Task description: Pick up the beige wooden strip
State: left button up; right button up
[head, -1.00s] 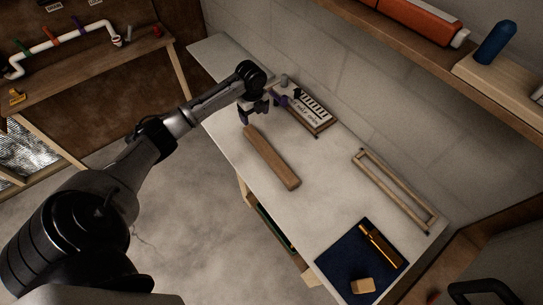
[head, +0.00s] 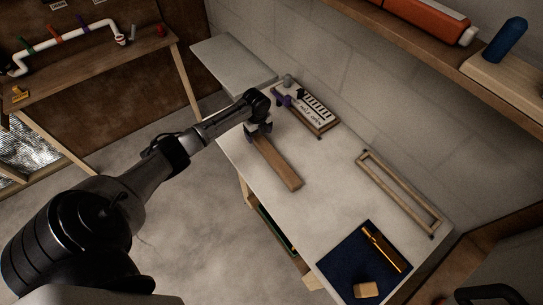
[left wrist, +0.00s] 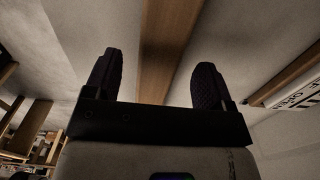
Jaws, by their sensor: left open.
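The beige wooden strip (head: 279,164) lies flat on the pale workbench (head: 318,215) in the head view, running from upper left to lower right. My left gripper (head: 258,132) is over its far upper-left end and hides that end. In the left wrist view the strip (left wrist: 166,50) runs between the two dark fingers of my left gripper (left wrist: 157,82), with a gap on each side. The left gripper is open and holds nothing. Whether the fingers are down beside the strip or still above it is hard to tell. My right gripper is not in view.
A wooden frame (head: 399,192) lies further right. A dark blue mat (head: 345,263) holds a brass-coloured tool (head: 384,247) and a small wooden block (head: 366,290). The bench between strip and mat is clear.

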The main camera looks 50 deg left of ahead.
pick_arm(q)
jog(key=shift+f, duration=1.45)
jog(key=shift+c, duration=0.3)
jog(key=c, duration=1.1)
jog(key=shift+r, duration=0.15)
jog(key=shift+c, duration=0.2)
